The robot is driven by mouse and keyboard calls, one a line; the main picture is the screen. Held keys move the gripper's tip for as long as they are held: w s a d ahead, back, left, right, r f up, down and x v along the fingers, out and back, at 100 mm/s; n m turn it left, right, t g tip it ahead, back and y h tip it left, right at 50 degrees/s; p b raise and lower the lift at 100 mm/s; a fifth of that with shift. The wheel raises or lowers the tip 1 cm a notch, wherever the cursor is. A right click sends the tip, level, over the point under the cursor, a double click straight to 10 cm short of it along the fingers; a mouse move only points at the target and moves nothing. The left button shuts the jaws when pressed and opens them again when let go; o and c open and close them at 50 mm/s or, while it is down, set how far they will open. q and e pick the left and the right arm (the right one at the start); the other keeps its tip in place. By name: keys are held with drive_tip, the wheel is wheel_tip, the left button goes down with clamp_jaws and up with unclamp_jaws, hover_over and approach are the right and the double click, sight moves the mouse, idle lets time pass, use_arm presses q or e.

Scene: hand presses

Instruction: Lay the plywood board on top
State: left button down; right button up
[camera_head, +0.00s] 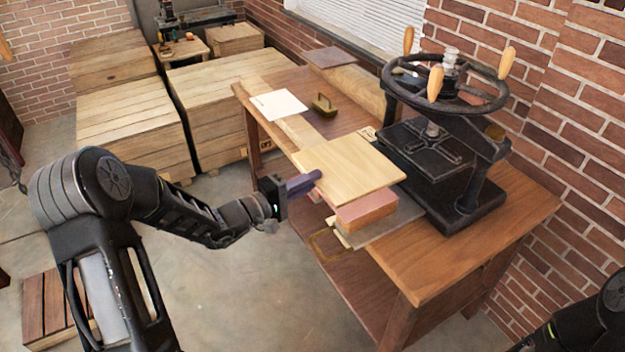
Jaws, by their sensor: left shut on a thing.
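The light plywood board (350,170) is held flat above the left part of the wooden table. My left gripper (307,180) is shut on its left edge. Below the board's front right part is a pinkish block (366,211), which sits on a flat grey board (398,222). The plywood hides part of the block, and I cannot tell whether the two touch. The black hand press (432,150) with its large wheel stands right of the board. Part of my right arm (585,325) shows at the bottom right corner, but its gripper is out of the picture.
On the table (490,245) lie a white sheet (279,104), a brass-coloured handled piece (323,106) and a dark flat board (330,57). The table's right front is clear. Wooden crates (215,100) stand at the back left. A brick wall is behind the press.

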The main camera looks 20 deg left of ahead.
use_arm(q)
wheel_tip(320, 180, down, 7)
drive_tip(key=b, duration=0.4)
drive_tip(key=shift+r, duration=0.15)
drive_tip(key=shift+b, duration=1.05)
idle(2.1)
idle(0.3)
drive_tip(key=c, duration=1.5)
unclamp_jaws()
drive_tip(key=shift+o, duration=0.6)
drive_tip(key=shift+o, duration=0.6)
drive_tip(key=shift+s+a, duration=0.1)
